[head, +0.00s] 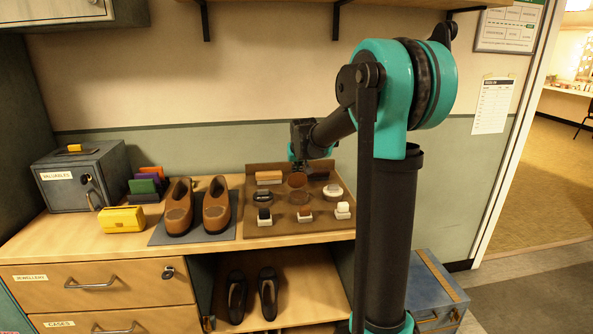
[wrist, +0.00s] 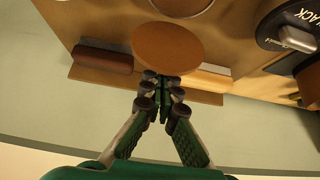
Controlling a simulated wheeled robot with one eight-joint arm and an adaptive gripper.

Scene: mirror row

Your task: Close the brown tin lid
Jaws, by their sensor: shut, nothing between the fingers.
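The brown tin (head: 298,197) sits in the middle of the brown tray (head: 283,232); its lid (head: 297,181) stands raised on the far side. In the wrist view the lid is a plain brown disc (wrist: 168,48), and part of the tin's round body (wrist: 182,5) shows at the top edge. My gripper (head: 299,166) is just behind and above the lid. In the wrist view my gripper (wrist: 158,84) has its fingertips together, empty, at the lid's edge. I cannot tell whether they touch it.
A black tin (wrist: 292,22) is beside the brown one. A dark red brush (wrist: 102,60) and a tan brush (wrist: 215,80) lie along the tray's back. Several small bottles (head: 304,215) stand in front. Brown shoes (head: 179,208) stand left of the tray.

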